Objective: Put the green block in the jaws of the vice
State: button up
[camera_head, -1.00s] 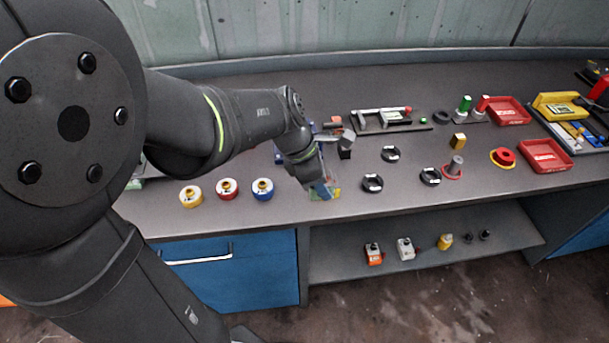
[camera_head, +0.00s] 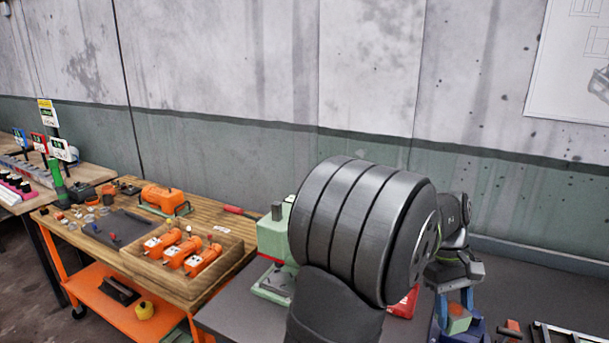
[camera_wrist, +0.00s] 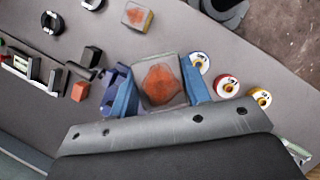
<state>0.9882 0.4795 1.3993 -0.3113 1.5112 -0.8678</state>
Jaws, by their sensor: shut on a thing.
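My gripper (camera_head: 457,300) has blue fingers, closed on the green block (camera_head: 457,312), which has an orange-red patch on a face. In the wrist view the green block (camera_wrist: 160,82) sits between the fingertips (camera_wrist: 160,95), its sides looking greyish and the patch facing the camera. The blue vice (camera_head: 476,331) is partly cut off at the bottom of the head view, close to the held block. In the wrist view the vice (camera_wrist: 112,88) is just left of the left finger, partly hidden by it; its jaw gap is not clear.
A second block (camera_wrist: 138,17) with a yellow side lies on the bench. Round yellow, red and blue-rimmed parts (camera_wrist: 228,86) lie right of my gripper. A green machine (camera_head: 275,245) and a wooden table with orange parts (camera_head: 180,250) stand left in the head view.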

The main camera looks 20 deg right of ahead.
jog(key=w+a+r+m, duration=0.1)
jog(key=w+r+m, duration=0.1)
jog(key=w, duration=0.2)
jog(key=w+a+r+m+y, duration=0.1)
jog(key=w+m, duration=0.1)
jog(key=w, duration=0.3)
jog(key=w+a+r+m+t+y, duration=0.1)
jog(key=w+r+m, duration=0.1)
jog(key=w, duration=0.3)
jog(key=shift+w+r+m, duration=0.2)
jog(key=shift+r+m, duration=0.1)
jog(key=shift+m, duration=0.3)
jog(key=shift+a+y, duration=0.1)
jog(key=shift+y, duration=0.2)
